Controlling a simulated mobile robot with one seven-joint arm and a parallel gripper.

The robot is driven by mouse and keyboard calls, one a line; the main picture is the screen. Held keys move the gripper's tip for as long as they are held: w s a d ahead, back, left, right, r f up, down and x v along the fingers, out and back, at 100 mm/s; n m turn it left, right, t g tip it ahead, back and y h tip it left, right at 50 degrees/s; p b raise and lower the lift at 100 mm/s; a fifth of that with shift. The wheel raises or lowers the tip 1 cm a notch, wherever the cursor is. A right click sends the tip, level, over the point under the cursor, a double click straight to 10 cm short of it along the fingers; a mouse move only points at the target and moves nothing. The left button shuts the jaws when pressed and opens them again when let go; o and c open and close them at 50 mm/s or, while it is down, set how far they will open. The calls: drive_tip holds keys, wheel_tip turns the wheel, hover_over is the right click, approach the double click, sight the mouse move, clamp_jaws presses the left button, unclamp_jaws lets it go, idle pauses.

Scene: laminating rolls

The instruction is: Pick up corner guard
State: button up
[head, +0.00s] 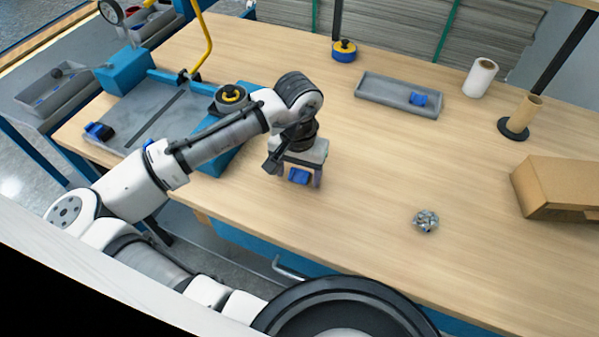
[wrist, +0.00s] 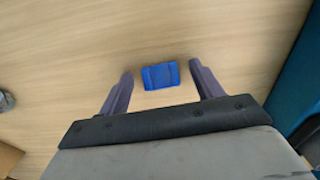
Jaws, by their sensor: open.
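A small blue corner guard (head: 299,176) lies on the wooden table, directly below my gripper in the head view. The fingers partly frame the corner guard in the head view. A similar blue piece (head: 418,99) lies in the grey tray (head: 372,90) at the back right.
A crumpled silver clump (head: 425,220) lies to the right, with a cardboard box (head: 556,188) beyond it. A white roll (head: 480,77) and a brown core on a black base (head: 514,128) stand at the right. A blue-grey machine (head: 150,110) is at the left. The middle is clear.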

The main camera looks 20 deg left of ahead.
drive_tip(key=shift+c, duration=0.4)
drive_tip(key=c, duration=1)
drive_tip(key=shift+o, duration=0.2)
